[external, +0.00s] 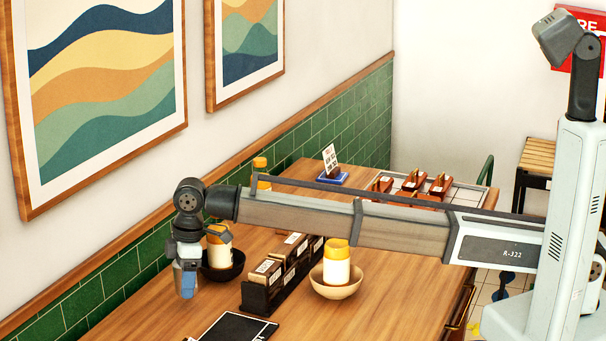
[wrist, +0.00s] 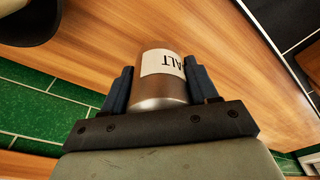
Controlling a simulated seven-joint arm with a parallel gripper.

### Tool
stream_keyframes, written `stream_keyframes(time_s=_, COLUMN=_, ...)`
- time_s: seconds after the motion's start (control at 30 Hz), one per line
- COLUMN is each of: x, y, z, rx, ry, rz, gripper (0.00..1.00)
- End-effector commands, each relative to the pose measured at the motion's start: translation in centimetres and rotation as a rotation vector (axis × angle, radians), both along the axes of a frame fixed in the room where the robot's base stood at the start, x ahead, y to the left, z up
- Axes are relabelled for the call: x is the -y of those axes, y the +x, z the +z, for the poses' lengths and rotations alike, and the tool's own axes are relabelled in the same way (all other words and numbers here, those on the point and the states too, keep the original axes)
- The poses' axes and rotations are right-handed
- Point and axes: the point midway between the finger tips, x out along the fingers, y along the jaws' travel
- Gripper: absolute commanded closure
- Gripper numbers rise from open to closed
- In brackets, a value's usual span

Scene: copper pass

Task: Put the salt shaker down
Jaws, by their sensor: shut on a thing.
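The salt shaker (wrist: 160,92) is a silver metal cylinder with a white label reading "ALT", upside down in the wrist view. My gripper (wrist: 158,72) is shut on it, with a dark blue finger on each side. In the external view my gripper (external: 187,282) points down over the left part of the wooden table (external: 390,312), near the green tiled wall. There the shaker is mostly hidden by the fingers. I cannot tell whether its base touches the table.
Close to my gripper is a dark bowl (external: 224,273) holding a yellow-topped jar (external: 219,257). A black rack (external: 262,297) and a tan bowl (external: 336,291) stand to the right. A black flat board (external: 235,328) lies in front. Bare wood lies between.

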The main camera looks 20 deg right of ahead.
Motion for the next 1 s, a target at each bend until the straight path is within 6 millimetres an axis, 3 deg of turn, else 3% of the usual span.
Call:
stream_keyframes(time_s=0.3, x=0.0, y=0.0, z=-3.3, rx=0.0, ry=0.0, rz=0.0, gripper=0.74)
stream_keyframes(time_s=0.73, x=0.0, y=0.0, z=-3.8, rx=0.0, ry=0.0, rz=0.0, gripper=0.74)
stream_keyframes(time_s=0.77, x=0.0, y=0.0, z=-3.8, rx=0.0, ry=0.0, rz=0.0, gripper=0.4)
stream_keyframes(time_s=1.0, x=0.0, y=0.0, z=-3.8, rx=0.0, ry=0.0, rz=0.0, gripper=0.17)
